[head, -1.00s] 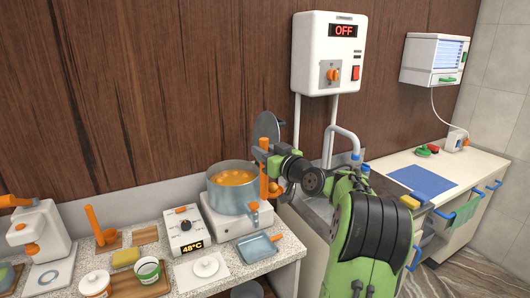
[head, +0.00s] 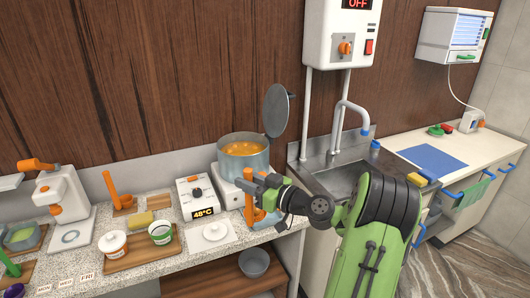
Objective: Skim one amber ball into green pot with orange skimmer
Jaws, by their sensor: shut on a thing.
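My gripper (head: 256,190) is shut on the upright orange skimmer (head: 248,208), in front of the stove and to the right of the steel pot's front. The skimmer's head cannot be made out, nor whether it carries a ball. The steel pot (head: 262,160) on the stove holds orange syrup with amber balls (head: 243,149), too small to tell apart. The green pot (head: 160,235), a white cup with a green band and rim, stands on a wooden board at the counter's front. A similar white pot with orange trim (head: 113,243) stands to its left.
A blue-grey tray (head: 270,221) lies below my gripper. A grey round lid (head: 277,110) stands upright behind the steel pot. A 48°C display unit (head: 203,197) and a white lid (head: 214,231) lie between pot and board. A sink (head: 335,172) is to the right.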

